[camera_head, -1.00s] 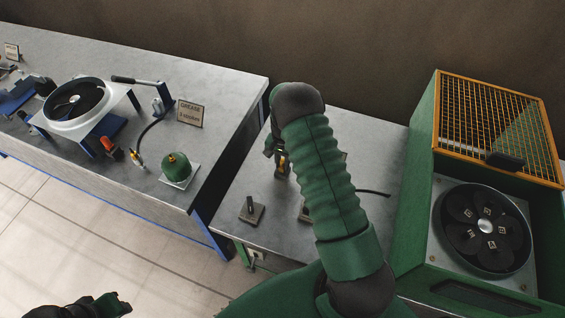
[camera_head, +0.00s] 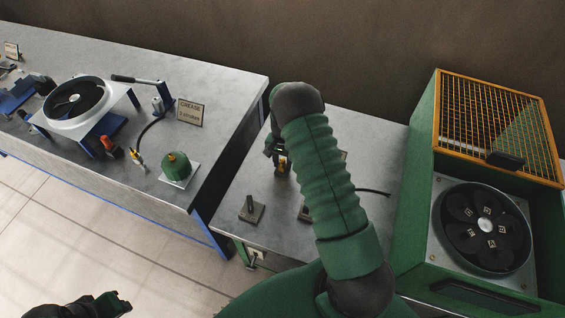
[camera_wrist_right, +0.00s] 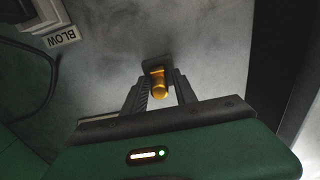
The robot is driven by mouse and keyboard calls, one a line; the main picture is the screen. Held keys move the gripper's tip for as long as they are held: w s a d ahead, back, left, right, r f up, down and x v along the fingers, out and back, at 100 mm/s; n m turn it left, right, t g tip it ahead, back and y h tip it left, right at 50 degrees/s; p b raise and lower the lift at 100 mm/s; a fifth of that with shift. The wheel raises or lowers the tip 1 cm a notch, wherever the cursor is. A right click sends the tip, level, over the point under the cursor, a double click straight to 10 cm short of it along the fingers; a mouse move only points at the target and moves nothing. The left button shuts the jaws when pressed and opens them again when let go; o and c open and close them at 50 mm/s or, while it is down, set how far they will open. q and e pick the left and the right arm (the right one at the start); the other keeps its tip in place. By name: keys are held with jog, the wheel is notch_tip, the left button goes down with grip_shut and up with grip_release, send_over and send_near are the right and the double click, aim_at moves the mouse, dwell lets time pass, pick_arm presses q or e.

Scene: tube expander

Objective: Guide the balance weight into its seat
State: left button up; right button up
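A small gold cylindrical piece, which looks like the balance weight (camera_wrist_right: 160,84), sits between the fingers of my right gripper (camera_wrist_right: 161,88) in the right wrist view. The fingers are close together and flank it on both sides, with a dark square base (camera_wrist_right: 153,65) just beyond. In the head view my right gripper (camera_head: 276,150) is at the middle table, mostly hidden by my arm, with a bit of gold below it. My left gripper (camera_head: 117,304) is low at the left, away from the tables; its fingers are unclear. Whether the piece touches the base is unclear.
The fan wheel (camera_head: 486,228) lies flat in the open green housing (camera_head: 413,190), its orange mesh guard (camera_head: 497,118) raised. A small dark stand (camera_head: 251,210) is on the middle table. The left bench holds a green dome (camera_head: 176,166) and a GREASE sign (camera_head: 190,113).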

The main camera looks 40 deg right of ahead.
aim_at(283, 159)
jog(key=shift+r, duration=0.1)
jog(key=shift+r+p, duration=1.25)
jog(key=shift+r, duration=0.45)
jog(key=o, duration=0.6)
jog(key=shift+c, duration=0.2)
jog(key=o, duration=0.4)
jog(key=shift+o, duration=0.4)
jog(key=o, duration=0.3)
